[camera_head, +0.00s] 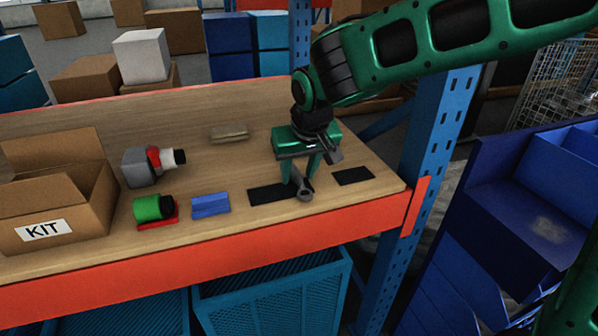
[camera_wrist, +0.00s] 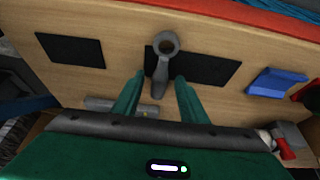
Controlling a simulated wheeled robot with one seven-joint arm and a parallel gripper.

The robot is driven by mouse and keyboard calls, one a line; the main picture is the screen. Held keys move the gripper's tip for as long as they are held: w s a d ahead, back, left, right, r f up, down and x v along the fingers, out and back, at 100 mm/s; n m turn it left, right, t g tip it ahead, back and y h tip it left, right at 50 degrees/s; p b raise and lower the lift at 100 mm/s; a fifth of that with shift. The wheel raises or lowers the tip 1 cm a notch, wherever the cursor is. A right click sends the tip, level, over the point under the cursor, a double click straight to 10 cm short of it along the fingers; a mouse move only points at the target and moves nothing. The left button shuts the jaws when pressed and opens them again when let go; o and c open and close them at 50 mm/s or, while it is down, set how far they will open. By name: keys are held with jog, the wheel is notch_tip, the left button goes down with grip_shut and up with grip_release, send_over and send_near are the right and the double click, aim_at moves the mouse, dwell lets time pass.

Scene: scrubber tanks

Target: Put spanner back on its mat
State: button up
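The grey spanner (camera_head: 304,194) is at the right end of the larger dark mat (camera_head: 264,194), its ring end towards the table's front edge. In the wrist view the spanner (camera_wrist: 166,43) lies across that mat (camera_wrist: 208,68) rather than along it, with its ring reaching past the mat's edge. My gripper (camera_head: 300,176) points down over the spanner. In the wrist view the fingers (camera_wrist: 158,84) stand either side of the handle with gaps on both sides, so it is open. I cannot tell whether the spanner lies flat on the mat.
A smaller bare dark mat (camera_head: 353,176) lies to the right. To the left are a blue block (camera_head: 210,205), a green cylinder on a red base (camera_head: 153,208), a grey device with a red collar (camera_head: 147,165) and a KIT carton (camera_head: 60,205). A blue upright (camera_head: 440,125) stands at the right.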

jog(key=v, duration=1.2)
jog(key=s+d+f+m+g+h, duration=0.1)
jog(key=s+d+f+m, duration=0.15)
jog(key=d, duration=0.95)
jog(key=s+d+f+m+g+h, duration=0.1)
jog(key=s+d+f+m, duration=0.2)
jog(key=d, duration=1)
jog(key=s+d+f+m+g, duration=0.1)
jog(key=s+d+f, duration=0.1)
jog(key=s+d, duration=0.2)
jog(key=s+d+f+m, duration=0.1)
jog(key=s+d+f, duration=0.2)
jog(key=s, duration=0.5)
jog(key=s+d+f+m+g+y, duration=0.1)
jog(key=s+d+f+m, duration=0.1)
jog(key=s, duration=0.5)
jog(key=d+f, duration=0.1)
jog(key=d, duration=0.1)
jog(key=shift+d+g, duration=0.3)
